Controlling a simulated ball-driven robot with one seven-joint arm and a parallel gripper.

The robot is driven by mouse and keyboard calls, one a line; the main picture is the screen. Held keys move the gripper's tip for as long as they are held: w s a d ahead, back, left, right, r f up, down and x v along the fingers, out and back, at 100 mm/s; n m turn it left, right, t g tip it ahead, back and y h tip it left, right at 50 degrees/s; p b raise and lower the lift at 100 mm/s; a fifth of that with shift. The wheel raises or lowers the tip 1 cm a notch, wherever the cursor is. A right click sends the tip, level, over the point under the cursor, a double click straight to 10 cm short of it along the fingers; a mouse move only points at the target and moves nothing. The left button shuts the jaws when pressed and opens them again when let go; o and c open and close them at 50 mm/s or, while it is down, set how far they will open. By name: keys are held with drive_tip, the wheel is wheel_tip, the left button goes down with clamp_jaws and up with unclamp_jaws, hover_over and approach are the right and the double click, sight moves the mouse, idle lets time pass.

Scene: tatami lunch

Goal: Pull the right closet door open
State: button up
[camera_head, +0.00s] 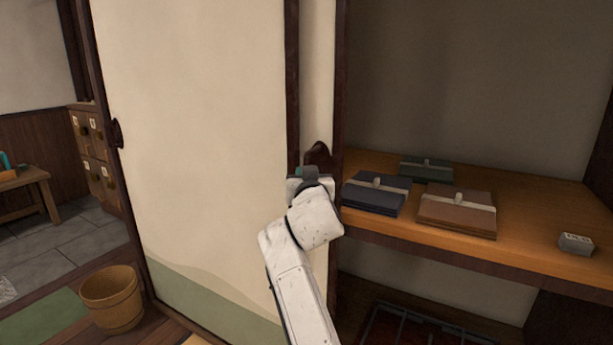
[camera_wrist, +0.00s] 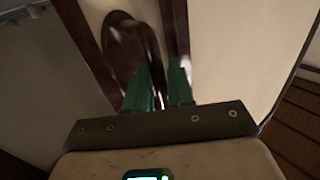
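The right closet door shows as a narrow cream strip (camera_head: 318,70) with a dark frame, mostly hidden behind the wide cream left door (camera_head: 195,130). To its right the closet stands open. The right door's dark brown handle (camera_head: 318,153) sits on that strip and looms large in the wrist view (camera_wrist: 124,42). My gripper (camera_head: 310,172) is at this handle. In the wrist view its green fingers (camera_wrist: 160,85) are close together, with part of the handle between them. The fingertips' exact contact is partly hidden.
Inside the closet, a wooden shelf (camera_head: 545,237) holds folded cloth bundles in blue (camera_head: 375,196), brown (camera_head: 457,213) and green (camera_head: 427,169), plus a small grey block (camera_head: 576,243). A dark framed item (camera_head: 410,330) lies below. A wooden bucket (camera_head: 112,300) stands at lower left.

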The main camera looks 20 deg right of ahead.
drive_tip(key=shift+o, duration=0.9)
drive_tip(key=p+v, duration=0.2)
drive_tip(key=v, duration=0.8)
drive_tip(key=shift+s+a, duration=0.15)
drive_tip(key=shift+s, duration=0.25)
